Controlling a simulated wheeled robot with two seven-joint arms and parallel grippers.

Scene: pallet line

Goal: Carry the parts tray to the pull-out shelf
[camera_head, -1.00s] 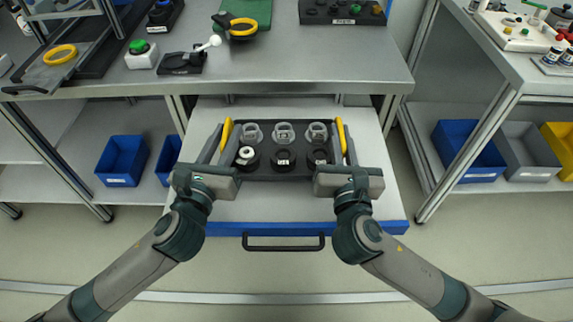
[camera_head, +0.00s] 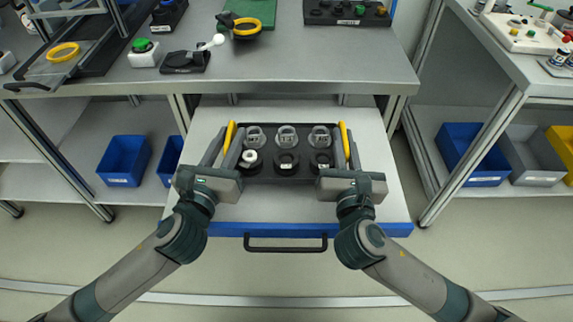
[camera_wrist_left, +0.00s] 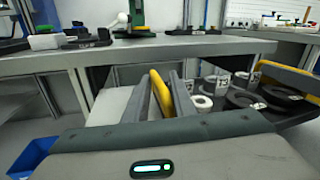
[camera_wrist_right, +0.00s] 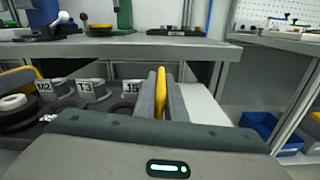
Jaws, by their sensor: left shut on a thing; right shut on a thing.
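The parts tray (camera_head: 268,178) is dark grey with yellow handles at its two ends. It holds labelled grey cups in the back row and black rings in the front row, one with a white ring on it. My left gripper (camera_head: 225,145) is shut on the left handle, which also shows in the left wrist view (camera_wrist_left: 161,92). My right gripper (camera_head: 347,145) is shut on the right handle, also in the right wrist view (camera_wrist_right: 160,92). The tray is over the pull-out shelf (camera_head: 280,208), a pale board with a blue front edge. I cannot tell whether it touches the board.
Blue bins (camera_head: 125,161) are at the left and another blue bin (camera_head: 470,150) is at the right. A black handle (camera_head: 285,245) is on the shelf front.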

